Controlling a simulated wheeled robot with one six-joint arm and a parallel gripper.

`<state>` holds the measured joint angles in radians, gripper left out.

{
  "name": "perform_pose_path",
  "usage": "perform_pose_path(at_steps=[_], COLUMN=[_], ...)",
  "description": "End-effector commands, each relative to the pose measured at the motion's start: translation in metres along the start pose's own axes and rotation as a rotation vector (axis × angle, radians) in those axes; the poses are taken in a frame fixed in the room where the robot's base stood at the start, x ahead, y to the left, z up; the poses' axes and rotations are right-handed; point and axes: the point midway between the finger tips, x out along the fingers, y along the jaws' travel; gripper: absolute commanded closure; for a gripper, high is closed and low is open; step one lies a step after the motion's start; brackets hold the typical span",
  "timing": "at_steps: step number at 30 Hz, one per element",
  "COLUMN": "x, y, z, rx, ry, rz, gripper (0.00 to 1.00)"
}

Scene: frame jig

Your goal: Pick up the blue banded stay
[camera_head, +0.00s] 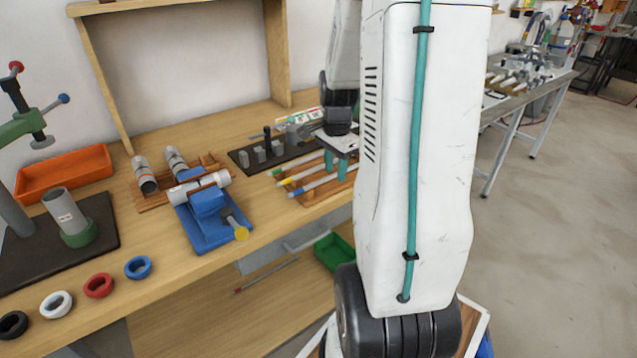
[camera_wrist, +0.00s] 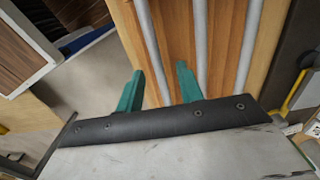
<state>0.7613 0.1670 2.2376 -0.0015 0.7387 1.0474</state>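Several pale stays lie side by side on a wooden rack (camera_head: 345,186) beneath my gripper. In the head view, coloured ends show at their left. My gripper (camera_head: 335,165) has teal fingers, spread apart over the rack. In the wrist view my gripper (camera_wrist: 158,80) is open, with one grey stay (camera_wrist: 151,45) running between its fingers. No band shows there.
A blue fixture (camera_head: 205,228) holding a grey tube stands left of the rack. A dark tray of grey parts (camera_head: 262,158) lies behind. Coloured rings and an orange bin (camera_head: 65,172) are farther left. A green bin (camera_head: 335,250) sits below the bench top.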

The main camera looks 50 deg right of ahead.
Motion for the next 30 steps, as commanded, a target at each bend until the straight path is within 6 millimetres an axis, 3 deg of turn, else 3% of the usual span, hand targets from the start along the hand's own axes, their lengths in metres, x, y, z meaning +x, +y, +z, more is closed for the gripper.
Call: perform_pose_path(at_steps=[6, 10, 11, 23, 30], x=[0.001, 0.001, 0.001, -0.002, -0.024], y=[0.000, 0.000, 0.000, 0.000, 0.000], z=[0.000, 0.000, 0.000, 0.000, 0.000], rx=[-0.001, -0.001, -0.001, -0.001, -0.001], ry=[0.000, 0.000, 0.000, 0.001, 0.002], rz=[0.000, 0.000, 0.000, -0.001, -0.003], gripper=[0.63, 0.96, 1.00, 1.00, 1.00])
